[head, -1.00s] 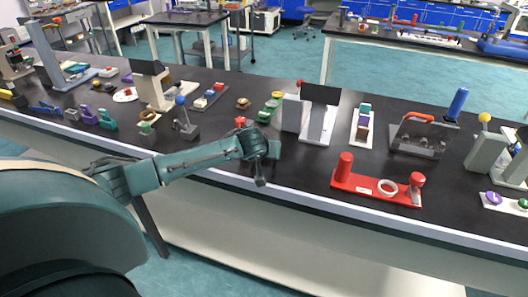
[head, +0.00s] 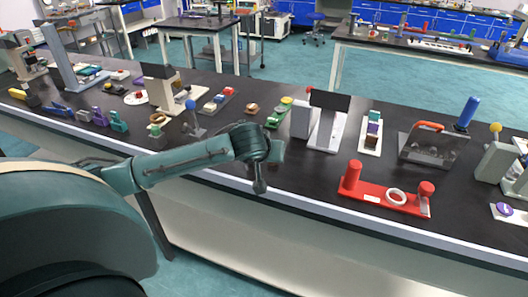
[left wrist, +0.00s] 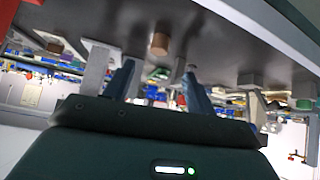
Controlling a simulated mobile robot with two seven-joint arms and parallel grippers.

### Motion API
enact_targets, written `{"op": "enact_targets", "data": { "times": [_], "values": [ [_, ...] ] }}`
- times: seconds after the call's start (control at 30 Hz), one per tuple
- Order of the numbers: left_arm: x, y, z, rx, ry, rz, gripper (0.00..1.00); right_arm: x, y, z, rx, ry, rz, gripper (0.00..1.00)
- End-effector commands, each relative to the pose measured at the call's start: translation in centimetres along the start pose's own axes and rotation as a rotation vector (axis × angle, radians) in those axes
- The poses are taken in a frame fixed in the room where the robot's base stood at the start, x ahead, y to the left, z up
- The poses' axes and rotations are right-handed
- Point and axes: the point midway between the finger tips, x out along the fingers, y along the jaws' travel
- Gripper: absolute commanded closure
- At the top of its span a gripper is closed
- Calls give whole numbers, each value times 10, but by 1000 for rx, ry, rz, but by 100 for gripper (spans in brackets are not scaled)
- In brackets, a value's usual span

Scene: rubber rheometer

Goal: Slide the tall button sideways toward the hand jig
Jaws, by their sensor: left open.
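My left gripper (left wrist: 160,68) is open in the left wrist view, its two dark fingers apart with nothing between the tips. A red fixture (head: 372,199) with two upright posts and a white ring stands right of my wrist. I cannot tell which thing is the hand jig.
A white-and-grey instrument with a dark screen (head: 329,101) stands behind my wrist. A clear-sided box with a red handle (head: 433,148) is at the right. A grey stand with a blue ball (head: 191,105) is at the left. Bare bench lies between the instrument and the red fixture.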

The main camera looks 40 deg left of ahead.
Motion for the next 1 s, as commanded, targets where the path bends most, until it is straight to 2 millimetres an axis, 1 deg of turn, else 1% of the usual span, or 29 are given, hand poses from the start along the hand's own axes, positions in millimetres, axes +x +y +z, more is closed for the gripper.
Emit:
{"op": "enact_targets", "data": {
  "times": [0.03, 0.1, 0.23, 0.83, 0.87, 0.93, 0.97, 1.0],
  "values": [
    [-8, 0, 0, 0, 1, 1, 44, 0, 0, 0, 0, -1, 0, 64],
    [-17, 0, 0, 0, 0, 2, 44, 0, 0, 0, 0, -1, 0, 64],
    [-26, 0, 0, 0, 0, 0, 44, 0, 0, 0, 0, -1, 1, 64],
    [-27, 0, 1, 1, -1, 1, 44, 0, 0, 0, 0, 0, 1, 64],
    [-27, 2, 3, 5, -4, 4, 44, 0, 0, 0, 0, 0, 1, 64],
    [-27, 8, 14, 29, -21, 19, 44, 1, 1, 0, 0, 1, 1, 64],
    [-27, 13, 23, 45, -33, 30, 44, 1, 1, 0, 0, 1, 1, 64],
    [-28, 20, 37, 76, -52, 50, 44, 1, 1, 0, -1, 2, 1, 64]
  ]
}}
